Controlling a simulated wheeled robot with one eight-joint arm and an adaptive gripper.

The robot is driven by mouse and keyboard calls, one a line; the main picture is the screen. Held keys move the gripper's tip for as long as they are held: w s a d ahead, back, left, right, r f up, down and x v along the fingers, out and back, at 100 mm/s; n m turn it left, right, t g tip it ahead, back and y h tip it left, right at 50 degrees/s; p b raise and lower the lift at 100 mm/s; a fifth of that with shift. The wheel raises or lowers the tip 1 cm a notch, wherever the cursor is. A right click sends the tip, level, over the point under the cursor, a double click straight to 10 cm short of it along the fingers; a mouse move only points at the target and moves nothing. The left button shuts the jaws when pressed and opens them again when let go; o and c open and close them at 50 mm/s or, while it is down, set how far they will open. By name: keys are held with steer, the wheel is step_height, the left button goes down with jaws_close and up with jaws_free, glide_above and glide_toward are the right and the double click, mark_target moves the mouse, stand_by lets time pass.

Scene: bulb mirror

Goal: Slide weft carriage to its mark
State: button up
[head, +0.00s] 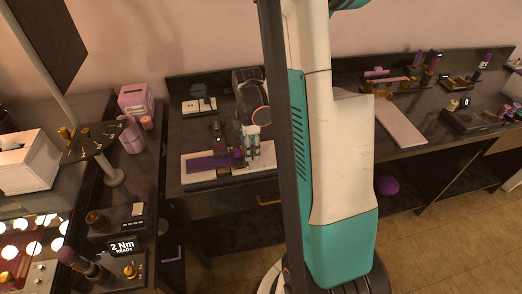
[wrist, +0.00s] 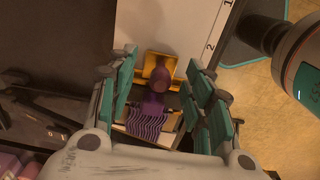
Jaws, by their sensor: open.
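The weft carriage, a gold block (wrist: 150,62) with a purple knob (wrist: 160,78), lies between my fingers in the wrist view. Purple wavy weave (wrist: 146,124) shows just below the knob. My gripper (wrist: 160,66) is open, with teal-padded fingers on both sides of the knob and visible gaps to it. In the head view my gripper (head: 253,146) is low over a white board (head: 193,177) bearing a purple strip (head: 203,164). The board carries the numbers 1 and 2 in the wrist view (wrist: 213,30). I cannot make out the target mark.
A dark bench (head: 185,118) holds a small white plate with parts (head: 198,105) behind the board. On the left are a pink box (head: 136,101), a tissue box (head: 27,160) and a "2 Nm READY" display (head: 122,247). My column and arm hide the bench's middle.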

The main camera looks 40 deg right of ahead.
steer(key=shift+r+p, duration=2.1)
steer(key=shift+r, duration=1.3)
